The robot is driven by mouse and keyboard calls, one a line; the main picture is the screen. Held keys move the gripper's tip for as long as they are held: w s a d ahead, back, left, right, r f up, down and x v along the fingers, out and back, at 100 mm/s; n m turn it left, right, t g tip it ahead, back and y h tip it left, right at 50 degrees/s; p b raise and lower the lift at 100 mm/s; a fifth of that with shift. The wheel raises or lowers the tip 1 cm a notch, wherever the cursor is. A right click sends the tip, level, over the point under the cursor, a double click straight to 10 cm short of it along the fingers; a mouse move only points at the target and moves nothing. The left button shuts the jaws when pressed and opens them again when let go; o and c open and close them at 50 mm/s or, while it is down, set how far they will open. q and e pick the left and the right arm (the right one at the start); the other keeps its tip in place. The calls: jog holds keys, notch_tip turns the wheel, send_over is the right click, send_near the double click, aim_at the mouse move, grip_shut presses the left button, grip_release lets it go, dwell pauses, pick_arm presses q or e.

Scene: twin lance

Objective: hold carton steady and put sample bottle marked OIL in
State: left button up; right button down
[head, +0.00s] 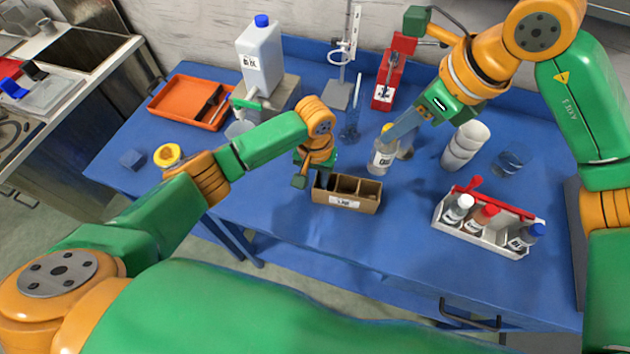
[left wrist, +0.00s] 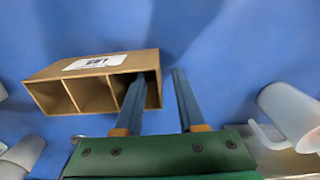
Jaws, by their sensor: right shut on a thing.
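The carton (head: 347,208) is a small open brown box with several compartments and a white label, standing on the blue table. My left gripper (head: 319,181) is at the carton's left end in the head view. In the left wrist view, the open fingers (left wrist: 160,72) straddle the end wall of the carton (left wrist: 88,68): one finger is inside the end compartment, the other outside with a gap to the wall. My right gripper (head: 390,140) is shut on a clear bottle (head: 381,162) with a yellow cap and white label, behind and right of the carton. Its lettering is hard to read.
A white caddy (head: 470,238) with a red handle and several capped bottles stands right of the carton. White cups (head: 464,147) and a blue beaker (head: 511,160) are behind it. An orange tray (head: 177,105), a jug (head: 261,60) and a stand (head: 338,95) are further back. The table's front is clear.

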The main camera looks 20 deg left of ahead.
pick_arm(q)
jog(key=shift+f, duration=1.15)
grip_shut()
dwell(0.5)
